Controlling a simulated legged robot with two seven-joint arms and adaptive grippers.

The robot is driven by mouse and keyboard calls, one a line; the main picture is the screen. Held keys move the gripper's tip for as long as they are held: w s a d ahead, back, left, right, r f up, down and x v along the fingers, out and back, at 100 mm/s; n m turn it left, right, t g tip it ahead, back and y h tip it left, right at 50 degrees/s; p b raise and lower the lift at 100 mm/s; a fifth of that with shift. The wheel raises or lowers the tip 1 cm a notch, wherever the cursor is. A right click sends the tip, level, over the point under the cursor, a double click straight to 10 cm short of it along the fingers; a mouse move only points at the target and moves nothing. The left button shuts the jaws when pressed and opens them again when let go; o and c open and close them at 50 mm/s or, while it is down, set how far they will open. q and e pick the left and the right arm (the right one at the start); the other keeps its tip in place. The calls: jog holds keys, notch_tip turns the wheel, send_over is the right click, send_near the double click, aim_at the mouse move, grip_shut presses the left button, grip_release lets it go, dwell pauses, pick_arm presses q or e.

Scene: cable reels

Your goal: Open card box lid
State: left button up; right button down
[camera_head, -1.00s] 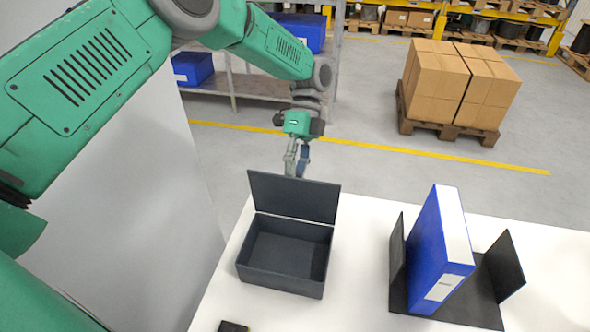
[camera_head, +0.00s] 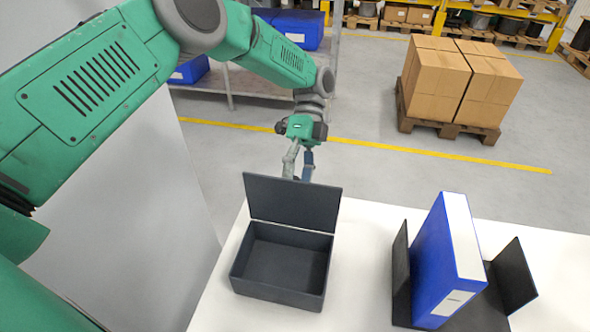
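The dark card box (camera_head: 282,262) stands on the white table and looks empty inside. Its lid (camera_head: 292,203) stands up, roughly upright, along the box's far edge. My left gripper (camera_head: 298,176) is just behind the lid, pointing down. Its two fingers are apart with a gap between them, and the lid's top edge may hide the tips. I cannot tell whether a finger touches the lid. My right gripper is not in view.
A blue binder (camera_head: 438,262) stands in a black holder (camera_head: 516,276) to the right of the box on the white table (camera_head: 352,250). Bare tabletop lies between them. Cartons on a pallet (camera_head: 455,85) stand on the floor beyond.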

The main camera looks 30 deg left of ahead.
pick_arm(q)
jog(key=shift+d+f, duration=0.1)
jog(key=shift+w+a, duration=0.1)
jog(key=shift+a, duration=0.2)
jog(key=v, duration=0.8)
jog(key=shift+d, duration=0.15)
dwell(0.5)
